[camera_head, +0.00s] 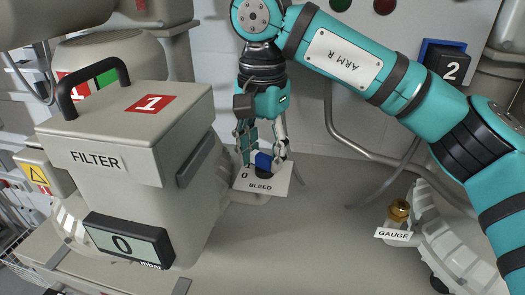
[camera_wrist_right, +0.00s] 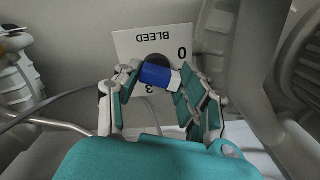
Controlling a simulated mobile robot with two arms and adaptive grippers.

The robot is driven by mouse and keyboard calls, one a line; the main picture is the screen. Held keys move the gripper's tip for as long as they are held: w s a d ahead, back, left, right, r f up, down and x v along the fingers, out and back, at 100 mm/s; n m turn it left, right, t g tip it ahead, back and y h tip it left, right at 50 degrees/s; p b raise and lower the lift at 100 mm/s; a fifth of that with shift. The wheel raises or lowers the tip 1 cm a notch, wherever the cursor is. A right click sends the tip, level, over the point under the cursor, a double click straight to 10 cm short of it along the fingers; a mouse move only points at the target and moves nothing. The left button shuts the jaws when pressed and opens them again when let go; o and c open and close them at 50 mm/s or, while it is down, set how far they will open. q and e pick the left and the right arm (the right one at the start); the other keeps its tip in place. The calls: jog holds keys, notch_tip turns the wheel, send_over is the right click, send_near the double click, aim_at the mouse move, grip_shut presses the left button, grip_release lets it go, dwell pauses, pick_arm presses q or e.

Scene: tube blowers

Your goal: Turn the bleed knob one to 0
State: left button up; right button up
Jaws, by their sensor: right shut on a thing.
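The bleed knob (camera_head: 264,161) is blue on a dark round base, in front of a white plate (camera_head: 262,187) marked "BLEED" with a 0 near its left edge. In the right wrist view the knob (camera_wrist_right: 158,75) has a white end, which points to the right of that picture. There the plate (camera_wrist_right: 150,41) appears upside down with 0 and 3 marks. My right gripper (camera_head: 262,155) has its fingers on both sides of the knob and is shut on it. Its fingers (camera_wrist_right: 157,84) hide part of the knob's sides. My left gripper is not in view.
A grey filter housing (camera_head: 140,190) with a red "1" label stands to the left, with a display (camera_head: 128,241) reading 0 mbar. A brass gauge fitting (camera_head: 398,212) with a "GAUGE" label is at right. A bent grey pipe (camera_head: 340,130) runs behind my right arm.

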aim_at(262, 155)
dwell(0.3)
jog(key=o, duration=1.2)
jog(key=shift+c, duration=0.2)
notch_tip(262, 155, up, 12)
